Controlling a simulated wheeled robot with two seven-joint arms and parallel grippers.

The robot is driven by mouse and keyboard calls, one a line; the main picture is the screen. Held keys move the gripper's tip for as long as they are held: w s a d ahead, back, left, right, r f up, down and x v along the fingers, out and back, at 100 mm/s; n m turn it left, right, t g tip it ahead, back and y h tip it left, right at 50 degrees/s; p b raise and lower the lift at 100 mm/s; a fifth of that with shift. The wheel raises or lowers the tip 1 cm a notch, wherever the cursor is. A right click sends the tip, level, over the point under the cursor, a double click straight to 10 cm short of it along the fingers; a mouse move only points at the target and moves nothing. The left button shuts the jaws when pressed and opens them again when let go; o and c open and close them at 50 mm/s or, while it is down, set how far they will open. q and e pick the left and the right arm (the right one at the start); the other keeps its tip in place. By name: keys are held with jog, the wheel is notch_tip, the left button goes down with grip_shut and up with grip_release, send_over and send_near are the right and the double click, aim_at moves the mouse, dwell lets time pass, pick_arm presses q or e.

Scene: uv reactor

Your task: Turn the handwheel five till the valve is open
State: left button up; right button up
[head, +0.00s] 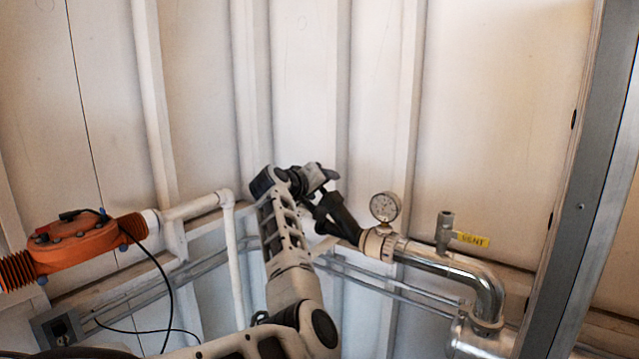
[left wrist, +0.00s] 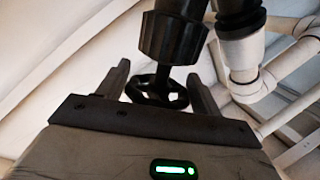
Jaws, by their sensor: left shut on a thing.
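The handwheel (left wrist: 157,92) is a small black spoked ring in the left wrist view, below the black valve body (left wrist: 172,38). It sits between the two fingers of my left gripper (left wrist: 160,95), which is shut on it. In the head view my left gripper (head: 325,180) is at the upper end of the dark valve body (head: 338,218), and the wheel is largely hidden there. I cannot tell from the frames how far the valve is open. My right gripper is in neither view.
A pressure gauge (head: 385,207) stands on the pipe close right of the valve. A shiny bent pipe (head: 465,272) carries a vent fitting (head: 445,232) with a yellow label (head: 473,240). An orange unit (head: 85,245) with a black cable is at left. A steel post (head: 580,190) rises at right.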

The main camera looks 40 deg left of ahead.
pick_arm(q)
jog(key=o, duration=1)
jog(key=b+v, duration=0.3)
jog(key=v, duration=1.3)
jog(key=shift+f, duration=0.1)
